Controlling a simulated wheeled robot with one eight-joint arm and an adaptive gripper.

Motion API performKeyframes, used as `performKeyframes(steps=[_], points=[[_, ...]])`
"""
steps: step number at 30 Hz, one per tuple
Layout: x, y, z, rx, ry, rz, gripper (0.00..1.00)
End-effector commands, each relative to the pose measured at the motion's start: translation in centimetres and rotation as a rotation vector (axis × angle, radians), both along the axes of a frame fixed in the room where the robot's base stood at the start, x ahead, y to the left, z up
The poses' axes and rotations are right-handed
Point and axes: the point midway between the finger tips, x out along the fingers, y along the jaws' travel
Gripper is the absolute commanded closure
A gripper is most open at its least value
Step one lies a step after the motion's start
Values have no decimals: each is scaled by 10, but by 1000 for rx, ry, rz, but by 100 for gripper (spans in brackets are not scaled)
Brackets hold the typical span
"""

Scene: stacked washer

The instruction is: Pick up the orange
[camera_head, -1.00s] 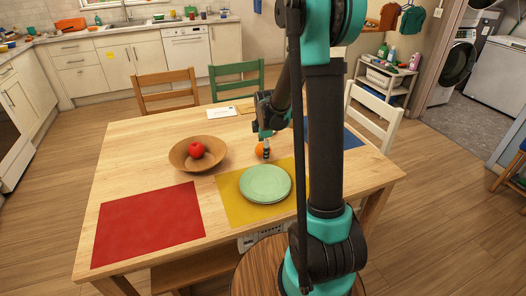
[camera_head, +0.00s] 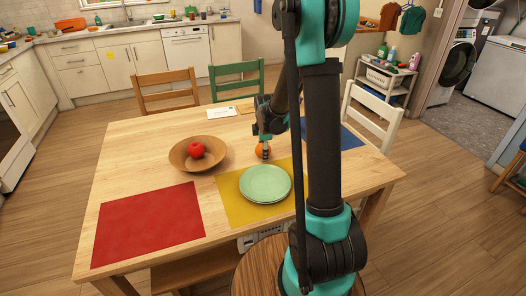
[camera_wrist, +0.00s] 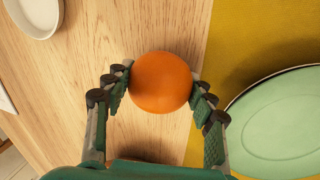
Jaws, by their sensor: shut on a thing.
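The orange (camera_wrist: 160,82) sits between the two fingers of my gripper (camera_wrist: 158,90) in the wrist view. The fingers touch it on its left and right sides, so my gripper is shut on it. In the head view the orange (camera_head: 260,151) shows small below my gripper (camera_head: 264,148), partly covered by a finger. It is at the table, just behind the yellow mat; whether it touches the wood or is slightly raised I cannot tell.
A wooden bowl (camera_head: 180,160) with a red apple (camera_head: 196,150) stands left of the orange. A green plate (camera_head: 265,184) lies on the yellow mat (camera_head: 232,200) in front. A red mat (camera_head: 150,225) and a blue mat (camera_head: 350,138) lie on the table (camera_head: 130,150).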

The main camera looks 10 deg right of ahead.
Motion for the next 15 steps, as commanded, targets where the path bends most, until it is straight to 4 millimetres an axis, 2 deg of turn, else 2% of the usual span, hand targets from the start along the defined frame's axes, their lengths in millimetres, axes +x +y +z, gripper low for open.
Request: performKeyframes(steps=[8,15], points=[[0,0,3,0,0,0,78],[0,0,25,0,0,0,78]])
